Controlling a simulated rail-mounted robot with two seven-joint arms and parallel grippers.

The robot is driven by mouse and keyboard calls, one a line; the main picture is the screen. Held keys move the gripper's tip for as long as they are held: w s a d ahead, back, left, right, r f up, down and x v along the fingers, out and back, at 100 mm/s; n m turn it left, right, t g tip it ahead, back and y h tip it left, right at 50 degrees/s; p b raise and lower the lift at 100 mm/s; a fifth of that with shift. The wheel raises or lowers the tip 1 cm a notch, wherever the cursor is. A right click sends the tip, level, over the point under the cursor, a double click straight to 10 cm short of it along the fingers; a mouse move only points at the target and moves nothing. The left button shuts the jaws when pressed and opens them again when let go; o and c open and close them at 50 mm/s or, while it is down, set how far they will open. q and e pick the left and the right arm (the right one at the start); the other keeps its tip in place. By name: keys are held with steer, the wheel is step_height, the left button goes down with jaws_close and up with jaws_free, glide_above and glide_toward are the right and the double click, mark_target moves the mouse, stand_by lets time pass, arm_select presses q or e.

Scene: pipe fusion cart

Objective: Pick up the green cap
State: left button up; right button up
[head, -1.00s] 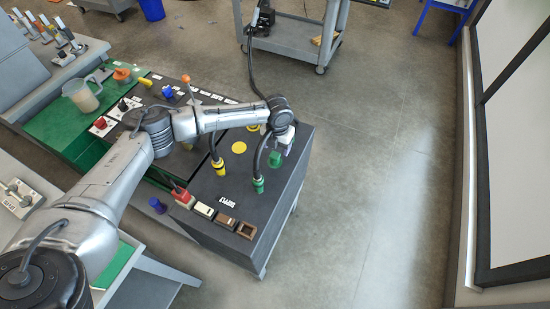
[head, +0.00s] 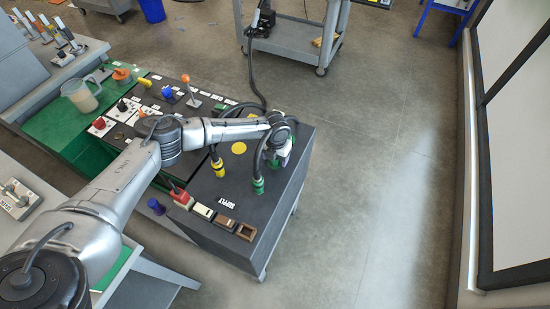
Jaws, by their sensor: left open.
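The green cap (head: 274,162) is on the dark top of the cart, near its right edge, partly covered by my left gripper. My left gripper (head: 281,158) is open and points down right over the cap. Whether the fingers touch the cap or stand around it cannot be told at this size. A black hose with a green connector (head: 258,186) stands just left of and nearer than the gripper. My right gripper is not in view.
A hose with a yellow connector (head: 218,169) and a flat yellow disc (head: 239,148) are left of the gripper. Red, white and brown sockets (head: 225,223) line the cart's near edge. A grey trolley (head: 290,45) stands behind. The floor to the right is clear.

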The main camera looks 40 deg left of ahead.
arm_select(q)
steer(key=c, duration=1)
steer(key=shift+r, duration=0.1)
